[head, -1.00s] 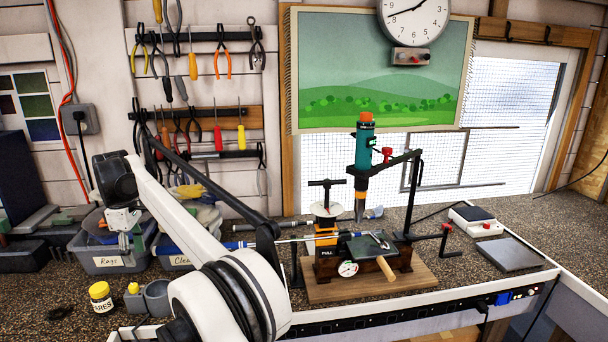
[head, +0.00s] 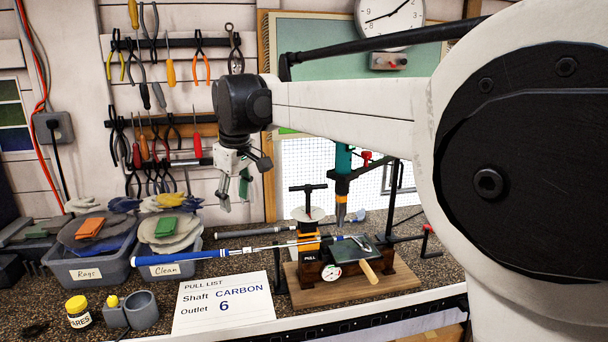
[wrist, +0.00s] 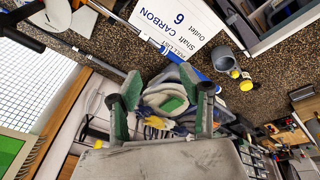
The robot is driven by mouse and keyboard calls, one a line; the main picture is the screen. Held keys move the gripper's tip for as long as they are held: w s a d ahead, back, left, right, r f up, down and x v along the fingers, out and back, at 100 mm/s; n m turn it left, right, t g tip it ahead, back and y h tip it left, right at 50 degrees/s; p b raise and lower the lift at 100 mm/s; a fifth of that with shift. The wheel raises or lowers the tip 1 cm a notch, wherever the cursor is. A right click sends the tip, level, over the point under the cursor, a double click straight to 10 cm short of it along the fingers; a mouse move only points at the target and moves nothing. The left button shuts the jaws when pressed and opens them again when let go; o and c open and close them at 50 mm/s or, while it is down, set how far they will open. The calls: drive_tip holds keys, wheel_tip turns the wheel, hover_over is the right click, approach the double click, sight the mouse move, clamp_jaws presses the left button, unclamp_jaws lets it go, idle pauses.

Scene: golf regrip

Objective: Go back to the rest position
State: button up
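My gripper (head: 234,203) hangs in the air in front of the tool wall, above and behind the bins. In the wrist view my gripper (wrist: 168,92) has its two fingers well apart with nothing held between them. The golf club (head: 212,254), with a blue grip at its left end, lies across the clamp of the pull station (head: 312,265). It is apart from my gripper. My own arm fills the right of the head view and hides part of the wall, board and clock area.
The Rags bin (head: 88,271) and the Clean bin (head: 168,270) hold cloths and gloves. A card (head: 222,303) reads "Shaft CARBON, Outlet 6". A yellow-lidded jar (head: 78,312) and grey cups stand front left. Pliers and screwdrivers hang on the wall near my gripper.

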drive_tip(key=s+d+f+m+t, duration=0.1)
drive_tip(key=s+d+m, duration=0.1)
drive_tip(key=s+d, duration=0.55)
drive_tip(key=s+d+m+t, duration=0.1)
drive_tip(key=s+d+m, duration=0.25)
drive_tip(key=d, duration=0.65)
drive_tip(key=s+d+f+m+t, duration=0.1)
drive_tip(key=s+d+m, duration=0.1)
drive_tip(key=s+d, duration=0.5)
drive_tip(key=s+d+f+m+t+h, duration=0.1)
drive_tip(key=s+d+f+m, duration=0.4)
drive_tip(key=s+d+f, duration=0.7)
drive_tip(key=shift+n+t, duration=0.25)
drive_tip(key=shift+t, duration=0.05)
drive_tip(key=f+b, duration=0.2)
drive_tip(key=s+f+b, duration=0.1)
drive_tip(key=f+b, duration=0.1)
drive_tip(key=b, duration=0.1)
drive_tip(key=shift+s+a+f+b, duration=0.15)
drive_tip(key=shift+a+f+b, duration=0.1)
drive_tip(key=shift+b, duration=0.1)
drive_tip(key=shift+o, duration=0.5)
